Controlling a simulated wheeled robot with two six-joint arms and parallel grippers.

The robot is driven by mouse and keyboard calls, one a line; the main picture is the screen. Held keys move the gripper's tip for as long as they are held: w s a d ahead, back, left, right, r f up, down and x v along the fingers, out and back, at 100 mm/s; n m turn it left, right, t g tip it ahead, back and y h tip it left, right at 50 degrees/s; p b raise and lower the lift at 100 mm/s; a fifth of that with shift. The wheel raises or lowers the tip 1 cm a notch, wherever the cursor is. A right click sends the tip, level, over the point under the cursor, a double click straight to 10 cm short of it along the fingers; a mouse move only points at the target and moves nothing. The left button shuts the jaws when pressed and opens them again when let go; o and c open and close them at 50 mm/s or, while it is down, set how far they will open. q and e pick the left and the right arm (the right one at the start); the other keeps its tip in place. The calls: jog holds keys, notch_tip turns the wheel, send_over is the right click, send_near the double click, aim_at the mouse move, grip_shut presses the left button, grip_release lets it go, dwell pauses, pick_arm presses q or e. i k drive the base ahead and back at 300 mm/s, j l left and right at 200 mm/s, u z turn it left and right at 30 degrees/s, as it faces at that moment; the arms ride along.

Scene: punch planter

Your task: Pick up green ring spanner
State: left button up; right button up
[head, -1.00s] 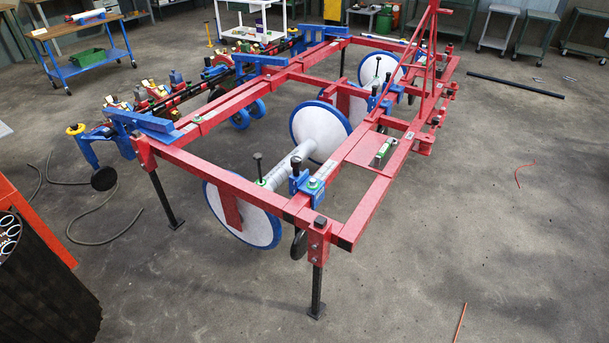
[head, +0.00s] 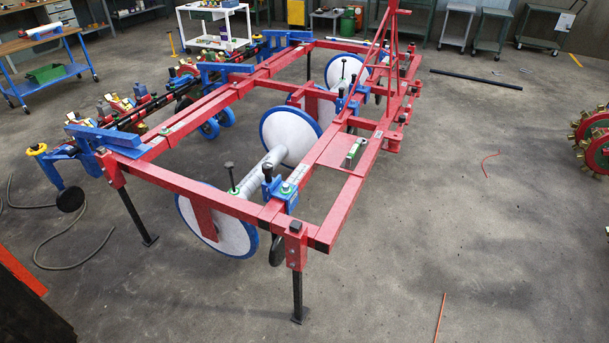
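I cannot make out a green ring spanner for certain. A small green and pale item (head: 354,151) lies on the red plate of the large red planter frame (head: 225,202), at its right side in the head view. It is too small to tell what it is. Green round parts sit at the foot of black bolts on the frame, one on a blue clamp (head: 286,192) near the front corner. Neither of my grippers is in view.
The planter stands on black legs with white, blue-rimmed discs (head: 290,137). A black bar (head: 475,79) lies behind. Floor right of the planter is mostly clear.

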aim_at(359, 142)
jog(key=i+l+u, duration=0.2)
jog(key=i+l, duration=0.3)
jog(key=i+l+u, duration=0.2)
jog(key=i+l, duration=0.25)
jog(key=l, duration=0.2)
